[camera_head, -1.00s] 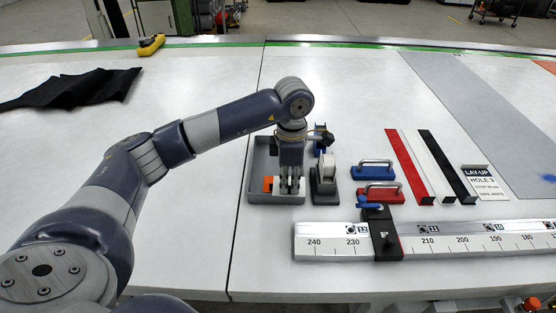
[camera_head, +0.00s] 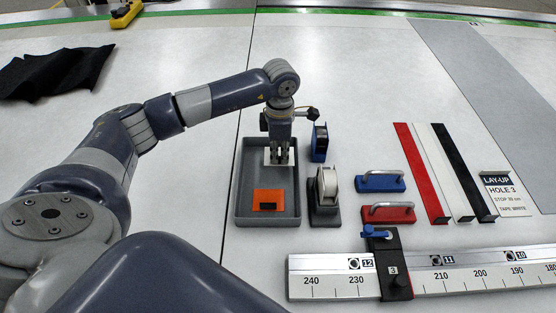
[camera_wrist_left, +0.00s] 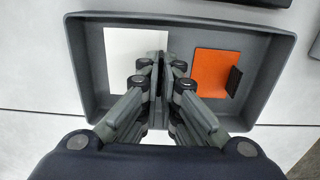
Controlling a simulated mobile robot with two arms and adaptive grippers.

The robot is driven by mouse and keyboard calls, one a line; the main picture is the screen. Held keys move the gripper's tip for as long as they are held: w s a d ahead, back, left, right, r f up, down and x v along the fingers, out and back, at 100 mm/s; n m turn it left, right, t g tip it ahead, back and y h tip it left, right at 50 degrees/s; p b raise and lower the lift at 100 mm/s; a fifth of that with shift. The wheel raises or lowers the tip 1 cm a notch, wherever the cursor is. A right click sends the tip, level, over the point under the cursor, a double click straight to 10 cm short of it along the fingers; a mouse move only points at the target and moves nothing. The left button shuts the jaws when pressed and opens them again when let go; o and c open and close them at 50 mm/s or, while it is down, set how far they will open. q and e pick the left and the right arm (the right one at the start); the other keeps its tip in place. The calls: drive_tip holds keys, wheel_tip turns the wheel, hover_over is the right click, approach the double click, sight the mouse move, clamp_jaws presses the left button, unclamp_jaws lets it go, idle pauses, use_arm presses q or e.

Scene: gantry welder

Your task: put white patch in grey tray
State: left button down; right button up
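The white patch (camera_wrist_left: 132,48) shows in the wrist view inside the outline of the grey tray (camera_wrist_left: 284,75), in its left half. In the head view a small part of the patch (camera_head: 269,157) shows around my fingertips, towards the back of the tray (camera_head: 240,205). My left gripper (camera_head: 280,158) points straight down there. Its fingers (camera_wrist_left: 162,68) are close together at the patch's right edge and appear shut on it; the fingers hide the grip itself. I cannot tell whether the patch touches the tray floor. My right gripper is not in view.
An orange patch (camera_head: 268,199) with a dark tab lies in the tray's front part. A tape dispenser (camera_head: 326,195) and a blue item (camera_head: 320,142) stand close right of the tray. Blue (camera_head: 380,183) and red (camera_head: 388,214) handled blocks lie farther right. A ruler rail (camera_head: 450,275) runs in front.

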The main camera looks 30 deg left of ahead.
sight(279, 162)
use_arm(q)
drive_tip(key=shift+w+f, duration=0.1)
drive_tip(key=shift+f, duration=0.25)
drive_tip(key=shift+a+f, duration=0.15)
drive_tip(key=shift+f, duration=0.2)
wheel_tip(279, 162, down, 3)
drive_tip(key=shift+w+f+p, duration=0.1)
drive_tip(key=shift+p, duration=0.65)
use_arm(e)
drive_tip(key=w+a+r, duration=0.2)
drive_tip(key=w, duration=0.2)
use_arm(q)
drive_tip(key=c, duration=2.3)
unclamp_jaws()
drive_tip(key=shift+f, duration=0.2)
drive_tip(key=o, duration=0.5)
drive_tip(key=shift+r, duration=0.3)
wheel_tip(279, 162, up, 12)
drive_tip(key=b, duration=0.4)
drive_tip(key=shift+b, duration=0.3)
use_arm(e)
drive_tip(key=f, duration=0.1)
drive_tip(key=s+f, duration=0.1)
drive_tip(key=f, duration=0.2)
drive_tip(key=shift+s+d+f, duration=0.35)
use_arm(q)
drive_tip(key=shift+f, duration=0.1)
